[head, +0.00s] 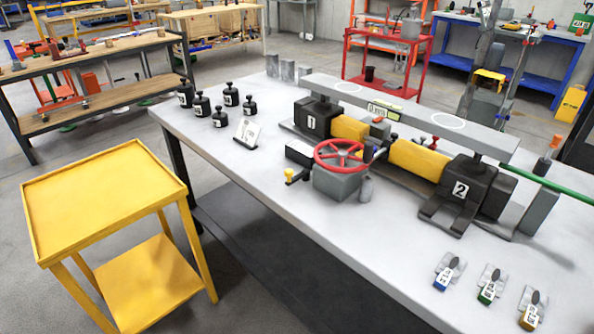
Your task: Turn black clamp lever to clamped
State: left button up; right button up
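A grey box (337,184) with a red handwheel (339,154) on top stands on the grey table (243,182). A small dark part (369,153) shows right behind the wheel's right rim; it may be the black clamp lever, but it is too small to tell its shape or position. A black block (299,153) sits left of the wheel, with a yellow knob (289,174) in front of it. Behind stand the black jacks marked 1 (318,120) and 2 (468,185), with yellow cylinders between them and a long grey beam (400,108) on top. Neither gripper is in view.
Several black weights (231,95) and a small white card stand (247,135) are at the table's left. Several tagged padlock-like pieces (487,289) lie at the front right. A green bar (560,190) reaches in from the right. A yellow cart (105,200) stands left. The table's front middle is clear.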

aim_at(304, 176)
jog(key=k, duration=0.5)
jog(key=u, duration=0.85)
jog(key=i, duration=0.75)
jog(key=z, duration=0.75)
